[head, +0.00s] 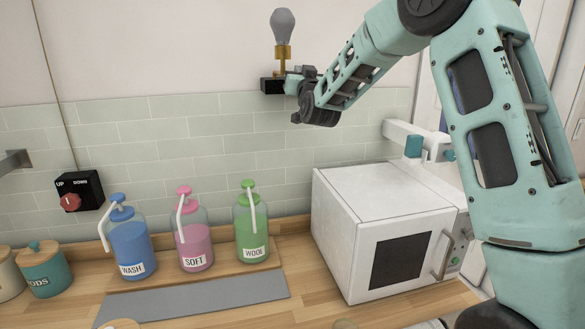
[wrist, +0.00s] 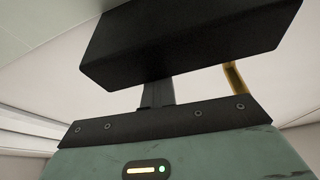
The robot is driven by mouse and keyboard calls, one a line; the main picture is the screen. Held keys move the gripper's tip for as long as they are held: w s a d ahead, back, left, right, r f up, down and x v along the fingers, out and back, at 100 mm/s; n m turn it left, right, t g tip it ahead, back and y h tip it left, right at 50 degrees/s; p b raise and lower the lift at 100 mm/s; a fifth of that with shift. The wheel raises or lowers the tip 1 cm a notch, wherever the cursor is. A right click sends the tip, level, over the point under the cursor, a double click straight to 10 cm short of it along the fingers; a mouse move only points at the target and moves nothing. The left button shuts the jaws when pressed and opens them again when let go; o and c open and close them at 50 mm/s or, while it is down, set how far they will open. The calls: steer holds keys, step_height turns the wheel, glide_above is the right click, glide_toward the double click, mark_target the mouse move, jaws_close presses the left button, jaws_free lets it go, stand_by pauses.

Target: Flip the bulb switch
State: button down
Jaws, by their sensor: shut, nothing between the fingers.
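A grey, unlit bulb (head: 282,25) stands upright in a brass-coloured holder (head: 283,52) on the wall. Below it is a small black box (head: 270,85); it fills the upper part of the wrist view (wrist: 190,40). No switch lever can be made out on the box in either view. My gripper (head: 291,78) is at the right side of the box in the head view. In the wrist view its shut, empty fingers (wrist: 157,92) reach up to the box and their tips are hidden behind it. I cannot tell whether they touch it.
A black UP/DOWN box with a red knob (head: 70,202) is on the wall at left. WASH (head: 130,245), SOFT (head: 194,248) and WOOL (head: 252,235) pump bottles stand on the counter. A white oven-like machine (head: 370,215) stands below my arm. The wall around the bulb is clear.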

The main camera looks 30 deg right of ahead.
steer(key=shift+d+r+m+p, duration=0.2)
steer(key=shift+r+m+p, duration=0.1)
steer(key=shift+m+p, duration=0.25)
steer(key=r+b, duration=0.3)
steer(key=shift+s+d, duration=0.15)
steer(key=shift+s, duration=0.1)
steer(key=b+v, duration=0.6)
steer(key=v, duration=0.3)
steer(key=s+a+f+n+g+y, duration=0.1)
steer(key=s+a+f+g+y, duration=0.1)
steer(key=f, duration=0.6)
steer(key=s+a+f+n+g+y, duration=0.2)
steer(key=s+a+f+g, duration=0.2)
steer(key=f, duration=0.4)
steer(key=s+a+f+n+g+y, duration=0.2)
steer(key=s+a+f+g, duration=0.1)
steer(key=f, duration=0.5)
steer(key=shift+s+a+f+g+y, duration=0.25)
steer(key=shift+a+g, duration=0.25)
steer(key=shift+a, duration=0.6)
steer(key=shift+r, duration=0.15)
